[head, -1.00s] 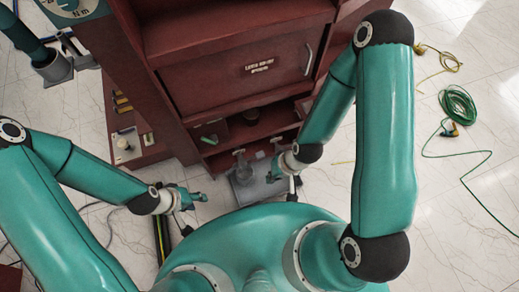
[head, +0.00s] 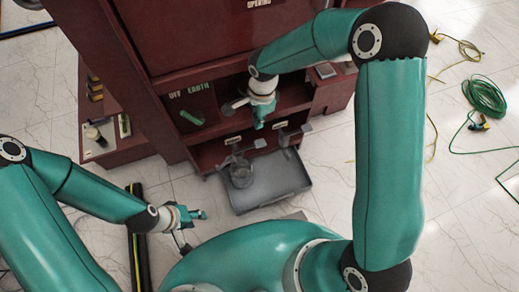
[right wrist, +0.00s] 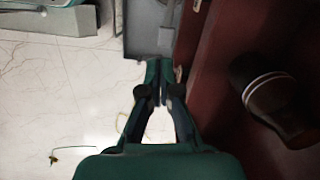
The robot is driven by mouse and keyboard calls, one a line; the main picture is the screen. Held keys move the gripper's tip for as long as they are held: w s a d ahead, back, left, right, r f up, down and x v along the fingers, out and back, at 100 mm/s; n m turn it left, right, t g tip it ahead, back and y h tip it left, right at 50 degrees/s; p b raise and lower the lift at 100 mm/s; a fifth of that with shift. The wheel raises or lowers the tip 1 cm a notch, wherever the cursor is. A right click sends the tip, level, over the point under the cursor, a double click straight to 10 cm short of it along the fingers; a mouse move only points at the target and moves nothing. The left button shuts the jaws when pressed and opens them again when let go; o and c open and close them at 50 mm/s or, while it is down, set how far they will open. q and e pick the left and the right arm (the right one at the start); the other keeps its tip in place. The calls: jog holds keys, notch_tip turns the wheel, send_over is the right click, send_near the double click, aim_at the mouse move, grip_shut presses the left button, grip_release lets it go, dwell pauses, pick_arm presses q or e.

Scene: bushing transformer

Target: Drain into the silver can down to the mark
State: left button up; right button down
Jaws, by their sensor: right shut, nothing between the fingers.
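A grey, glassy-looking vessel (head: 241,174) stands at the left of a grey tray (head: 262,190) on the floor, below a small tap (head: 236,146). I cannot tell whether it is the silver can, and no mark is readable on it. A second tap (head: 284,140) sits to its right. My right gripper (head: 258,122) is above and behind the taps, at the cabinet's open shelf. In the right wrist view its fingers (right wrist: 158,72) are together and empty. My left gripper (head: 203,214) hangs left of the tray, clear of it; its finger opening is unclear.
The dark red cabinet (head: 200,35) fills the back. In the right wrist view a dark round object with a pale rim (right wrist: 272,92) is right of the fingers. A green hose (head: 484,96) lies coiled on the floor at right. A black-yellow strip (head: 138,230) lies at left.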

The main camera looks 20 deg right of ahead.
aim_at(260, 142)
pick_arm(q)
notch_tip(260, 142, down, 3)
jog(key=shift+r+b, duration=0.15)
jog(key=shift+b, duration=0.5)
pick_arm(e)
jog(key=shift+w+d+r+m+h, duration=0.1)
jog(key=shift+w+d+m+h, duration=0.35)
jog(key=shift+w+m, duration=0.45)
jog(key=shift+s, duration=0.15)
notch_tip(260, 142, down, 14)
jog(key=b, duration=0.4)
pick_arm(q)
notch_tip(260, 142, down, 5)
jog(key=shift+r, duration=0.2)
